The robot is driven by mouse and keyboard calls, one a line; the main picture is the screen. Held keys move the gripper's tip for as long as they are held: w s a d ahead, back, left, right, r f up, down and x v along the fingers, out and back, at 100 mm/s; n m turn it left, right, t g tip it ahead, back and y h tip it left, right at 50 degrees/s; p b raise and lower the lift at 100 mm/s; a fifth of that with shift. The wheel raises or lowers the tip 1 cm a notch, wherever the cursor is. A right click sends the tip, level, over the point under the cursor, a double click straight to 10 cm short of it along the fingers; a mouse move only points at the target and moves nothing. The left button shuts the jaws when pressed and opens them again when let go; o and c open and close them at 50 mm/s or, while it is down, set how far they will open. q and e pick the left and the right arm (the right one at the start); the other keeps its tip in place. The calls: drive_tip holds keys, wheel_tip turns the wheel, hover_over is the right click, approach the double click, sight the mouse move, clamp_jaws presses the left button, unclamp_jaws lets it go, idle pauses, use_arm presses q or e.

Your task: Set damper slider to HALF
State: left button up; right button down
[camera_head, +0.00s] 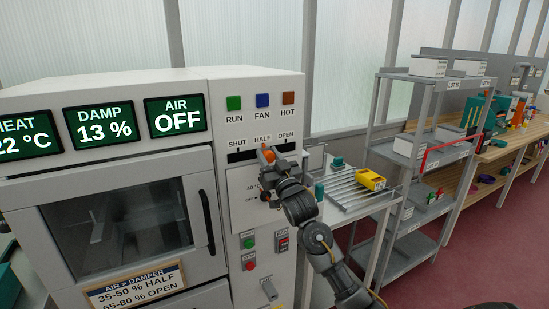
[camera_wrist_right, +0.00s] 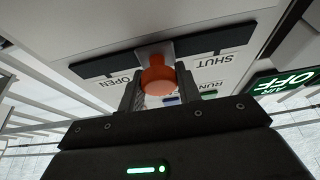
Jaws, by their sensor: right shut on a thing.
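The damper slider's orange knob (camera_head: 267,153) sits in a dark horizontal slot (camera_head: 288,147) on the machine's panel. Above the slot are the labels SHUT, HALF and OPEN; the knob is below HALF, near the middle of the slot. My right gripper (camera_head: 272,163) is shut on the knob. In the right wrist view my right gripper (camera_wrist_right: 159,92) has a finger on each side of the orange knob (camera_wrist_right: 158,78); SHUT and OPEN show upside down and HALF is hidden. My left gripper is not in view.
The AIR display (camera_head: 176,118) reads OFF and the DAMP display (camera_head: 104,124) 13 %. A note (camera_head: 136,286) reads 35-50 % HALF, 65-80 % OPEN. RUN, FAN and HOT lamps sit above the slot. A rack table (camera_head: 350,198) with a yellow item (camera_head: 370,179) stands right of the machine.

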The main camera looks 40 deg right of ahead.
drive_tip(key=c, duration=1)
unclamp_jaws()
drive_tip(key=shift+d, duration=0.1)
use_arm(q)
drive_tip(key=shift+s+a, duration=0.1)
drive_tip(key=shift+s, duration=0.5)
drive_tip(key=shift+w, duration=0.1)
use_arm(e)
drive_tip(key=shift+f, duration=0.1)
drive_tip(key=shift+s+f, duration=0.25)
drive_tip(key=shift+s, duration=0.1)
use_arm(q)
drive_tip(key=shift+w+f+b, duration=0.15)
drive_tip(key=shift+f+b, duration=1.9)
use_arm(e)
drive_tip(key=shift+v, duration=4.95)
drive_tip(key=shift+r, duration=0.1)
